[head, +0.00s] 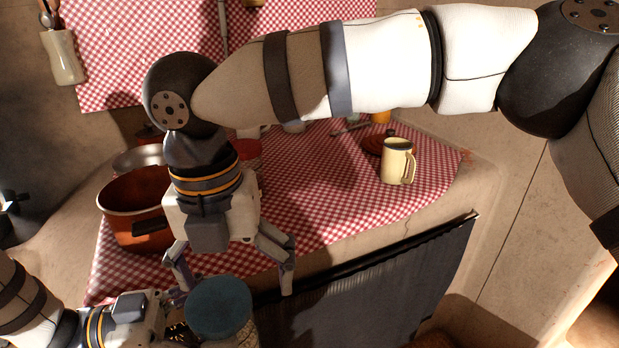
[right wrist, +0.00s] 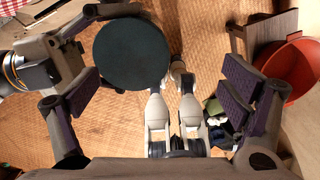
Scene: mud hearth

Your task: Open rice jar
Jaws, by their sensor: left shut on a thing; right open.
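The rice jar (head: 238,335) is at the bottom of the head view, with pale contents showing through its side. Its round teal lid (head: 220,303) is on top. My left gripper (head: 180,326) comes in from the left and is shut on the jar below the lid; its fingertips are partly hidden. My right gripper (head: 231,286) points down, open and empty, with its fingers spread just above and behind the lid. In the right wrist view the dark lid (right wrist: 131,54) lies between the spread fingers, nearer the left one; I see no clear contact.
Behind is a counter with a red checked cloth (head: 325,190). On it are an orange-brown pot (head: 130,207) and a cream mug (head: 396,162). A dark curtain (head: 375,290) hangs below the counter's front. A red basin (right wrist: 296,70) shows at right in the wrist view.

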